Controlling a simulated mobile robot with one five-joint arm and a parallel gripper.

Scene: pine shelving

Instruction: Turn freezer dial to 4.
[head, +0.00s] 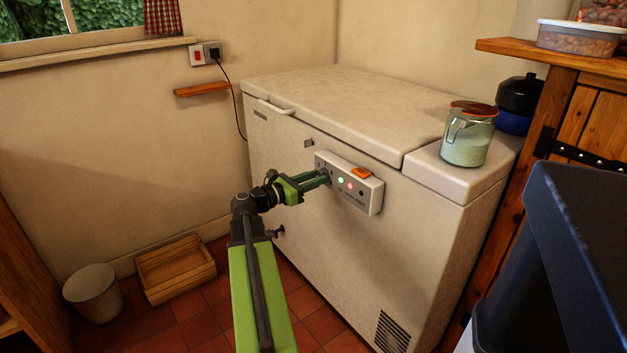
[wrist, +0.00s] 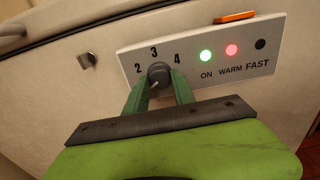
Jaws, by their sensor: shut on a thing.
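The freezer dial (wrist: 158,72) is a small dark round knob on the white control panel (wrist: 215,80), below the numbers 2, 3 and 4. A pale mark shows on the lower left of its face, away from 3 and 4; I cannot tell which number it points to. My gripper (wrist: 160,84) has its two green fingers shut on the dial, one on each side. In the head view my gripper (head: 323,178) reaches the left end of the panel (head: 372,196) on the freezer front, and its fingers largely hide the dial.
The freezer (head: 300,215) has a glass jar (head: 467,140) on its right top. Right of the dial are a green light (wrist: 205,56), a red light (wrist: 231,49) and a dark button (wrist: 260,44). An orange switch (head: 362,173) tops the panel. A latch (wrist: 87,60) is left.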

